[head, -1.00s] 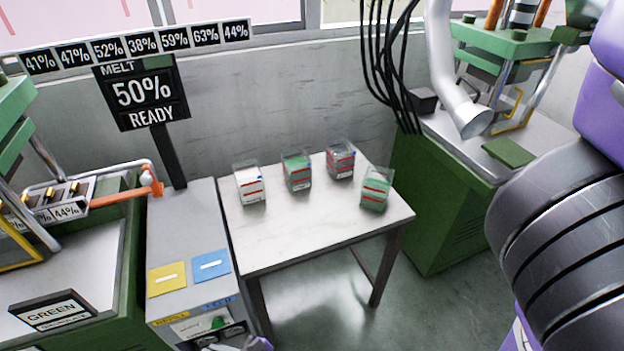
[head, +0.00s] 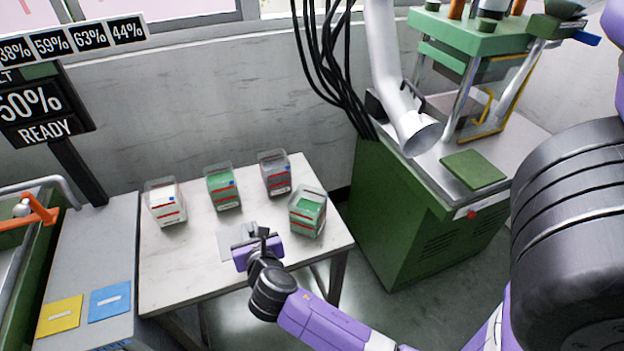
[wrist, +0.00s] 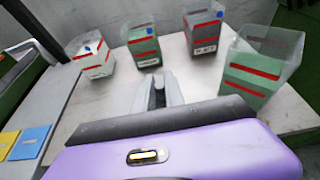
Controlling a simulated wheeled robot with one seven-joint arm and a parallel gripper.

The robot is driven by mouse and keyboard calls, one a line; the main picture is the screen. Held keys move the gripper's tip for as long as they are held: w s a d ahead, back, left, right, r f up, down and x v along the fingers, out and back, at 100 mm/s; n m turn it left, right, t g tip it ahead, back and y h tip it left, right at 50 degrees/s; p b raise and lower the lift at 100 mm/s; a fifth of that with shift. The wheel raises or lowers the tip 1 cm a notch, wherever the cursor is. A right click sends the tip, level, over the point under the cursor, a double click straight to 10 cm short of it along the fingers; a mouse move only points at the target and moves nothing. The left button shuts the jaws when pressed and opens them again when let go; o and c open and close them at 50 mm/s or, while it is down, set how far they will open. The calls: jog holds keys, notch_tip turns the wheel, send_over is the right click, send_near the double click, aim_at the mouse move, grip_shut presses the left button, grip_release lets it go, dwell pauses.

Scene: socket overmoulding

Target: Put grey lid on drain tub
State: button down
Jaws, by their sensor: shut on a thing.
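My gripper (head: 262,240) is over the front middle of the white table, shut on a thin pale grey plate (head: 232,243) that looks like the grey lid. In the wrist view the fingers (wrist: 158,95) point toward the row of tubs, and the plate is hard to tell from them. Several clear open tubs stand upright on the table: one with white contents (head: 166,203), one with green (head: 222,187), one with grey (head: 274,174), and a nearer one with green (head: 307,213), just right of my gripper. I cannot tell which one is the drain tub.
The white table (head: 190,265) has free room in front of the tubs. A green machine (head: 405,205) with a pale pipe (head: 395,75) stands close at right. A grey cabinet (head: 85,255) with yellow and blue cards stands at left. Black cables (head: 325,60) hang behind.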

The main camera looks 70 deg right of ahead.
jog(key=s+d+r+m+g+h, duration=0.1)
jog(key=s+d+r+m+g, duration=0.3)
jog(key=s+d, duration=0.3)
jog(key=s+d+r+m+g+h+b, duration=0.1)
jog(key=s+d+r+m+g+h, duration=0.1)
jog(key=s+d+r+m+g, duration=0.3)
jog(key=s+d+g, duration=0.1)
jog(key=s+d, duration=0.1)
jog(key=d, duration=0.1)
jog(key=shift+r+p, duration=0.1)
jog(key=shift+p, duration=0.75)
jog(key=shift+f+b, duration=0.4)
jog(key=shift+f, duration=2.55)
jog(key=c, duration=1.3)
grip_release()
